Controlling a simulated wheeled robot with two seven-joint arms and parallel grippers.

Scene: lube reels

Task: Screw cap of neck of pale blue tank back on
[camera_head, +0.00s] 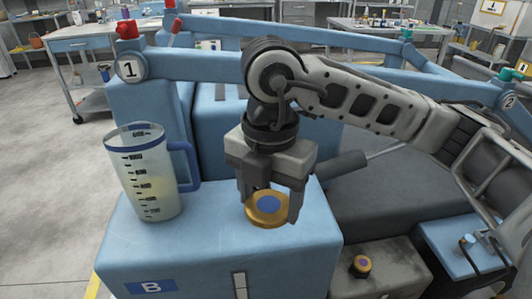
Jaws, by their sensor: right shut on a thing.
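The pale blue tank (205,262), marked B, stands in the front middle. My right gripper (270,206) points down over the right part of its top. It is shut on a round brass cap (254,214) with a blue-violet disc in its middle, one finger on each side. The cap is at or just above the tank top. The neck is hidden under the cap, and I cannot tell whether the cap touches it. My left gripper is not in view.
A clear measuring jug (150,165) with a blue handle and some pale liquid stands on the tank, left of my gripper. A grey tank (395,275) with a smaller brass cap (362,265) is at front right. Blue frame rails (195,62) run behind.

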